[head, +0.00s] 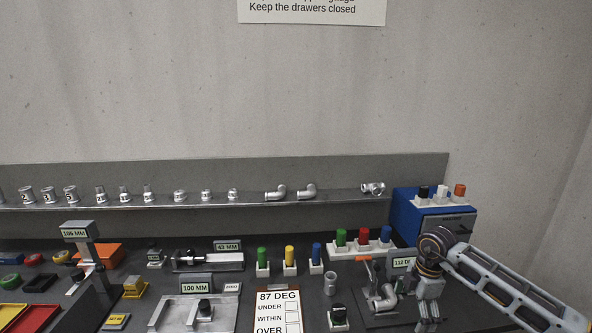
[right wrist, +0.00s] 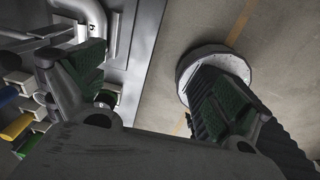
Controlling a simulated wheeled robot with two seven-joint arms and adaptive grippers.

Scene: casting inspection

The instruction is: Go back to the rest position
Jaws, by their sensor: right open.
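My right gripper (head: 428,322) is at the right of the bench in the head view, pointing down, with its arm coming in from the right. It is beside the grey pipe elbow (head: 383,298) on the gauge with the 112 label and looks apart from it. In the right wrist view my right gripper (right wrist: 160,85) has its two green-padded fingers wide apart, with nothing between them. The pipe elbow also shows at the top left of that view (right wrist: 92,15). My left gripper is not in view.
The blue box (head: 402,215) with coloured knobs stands just behind my right gripper. A card marked 87 DEG (head: 277,312) and upright coloured handles stand to its left. Grey fittings line the back shelf (head: 340,196). In the right wrist view, open floor (right wrist: 270,40) shows beyond the bench edge.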

